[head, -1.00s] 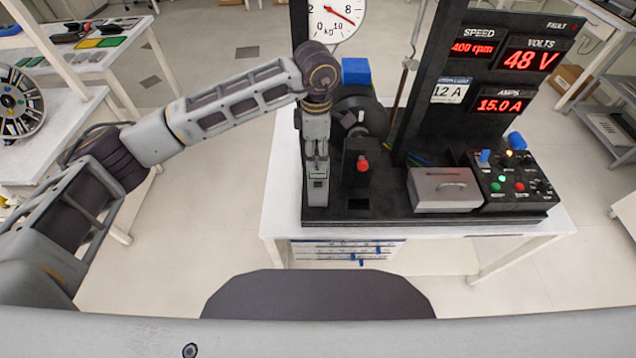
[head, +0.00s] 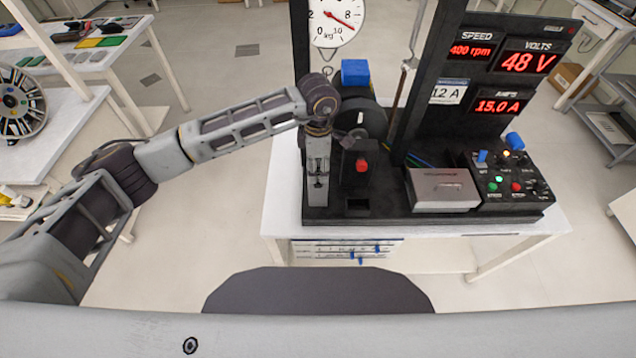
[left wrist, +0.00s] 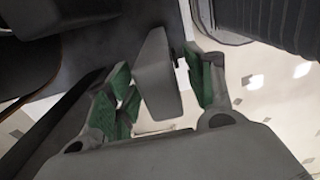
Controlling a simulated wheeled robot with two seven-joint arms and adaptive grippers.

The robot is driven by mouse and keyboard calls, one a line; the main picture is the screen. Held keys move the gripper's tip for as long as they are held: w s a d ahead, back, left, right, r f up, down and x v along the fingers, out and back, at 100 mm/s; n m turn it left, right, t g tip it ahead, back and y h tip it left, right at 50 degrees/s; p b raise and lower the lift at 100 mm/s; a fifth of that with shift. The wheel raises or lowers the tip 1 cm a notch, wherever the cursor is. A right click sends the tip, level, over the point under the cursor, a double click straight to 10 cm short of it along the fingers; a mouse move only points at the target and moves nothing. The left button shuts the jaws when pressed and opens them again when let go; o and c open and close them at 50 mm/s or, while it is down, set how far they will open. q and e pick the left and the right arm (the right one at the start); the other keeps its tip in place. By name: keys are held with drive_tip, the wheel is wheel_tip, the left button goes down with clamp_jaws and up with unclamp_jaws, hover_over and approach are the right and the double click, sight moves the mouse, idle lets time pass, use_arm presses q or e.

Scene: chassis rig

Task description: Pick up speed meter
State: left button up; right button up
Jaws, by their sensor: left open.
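My left gripper (head: 318,184) points down at the left end of the black rig in the head view, beside the red button. In the left wrist view its green-padded fingers (left wrist: 160,95) are apart. A grey rounded block (left wrist: 158,75) shows between them, with a gap to the right finger; I cannot tell whether it touches the left one. It may be the speed meter, but no face or marking shows. In the head view the arm hides that spot. My right gripper is not in view.
The black rig (head: 400,212) stands on a white table. It carries a red button (head: 361,166), a grey box (head: 442,188), a control panel (head: 508,180) and an upright display board (head: 510,75). A round dial (head: 337,20) hangs at the back. The floor in front is clear.

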use_arm(q)
drive_tip(key=shift+c, duration=0.2)
clamp_jaws()
idle(0.3)
drive_tip(key=shift+r+b, duration=1.1)
drive_tip(key=shift+r, duration=3.9)
